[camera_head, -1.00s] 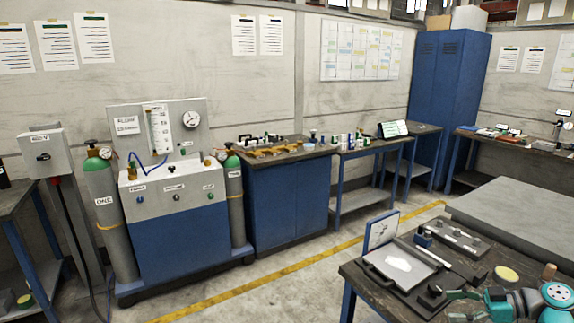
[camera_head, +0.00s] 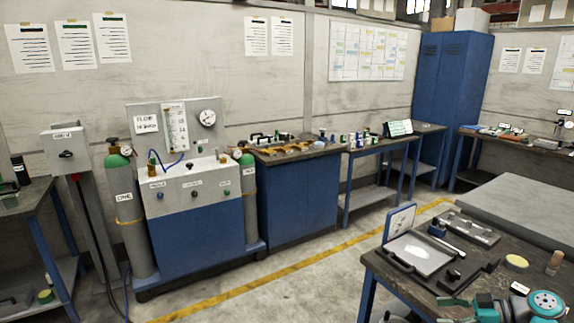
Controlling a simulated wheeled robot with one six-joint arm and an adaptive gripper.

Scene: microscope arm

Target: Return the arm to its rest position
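My arm shows only in part at the lower right corner, as teal and grey joints (camera_head: 545,303) close to the camera. My gripper (camera_head: 446,311) is at the bottom edge, left of those joints. Its two greenish fingers point left and stand apart, with nothing seen between them. The lower finger is partly cut off by the frame. The rest of the arm is out of view, so its full pose cannot be seen.
A dark workbench (camera_head: 385,268) is just beyond the arm, with a black tray-like device (camera_head: 425,255), a metal plate (camera_head: 470,228), a round yellowish pad (camera_head: 516,262) and a small brown-topped bottle (camera_head: 554,262). A blue-and-white gas station (camera_head: 195,225) stands left. Floor between them is clear.

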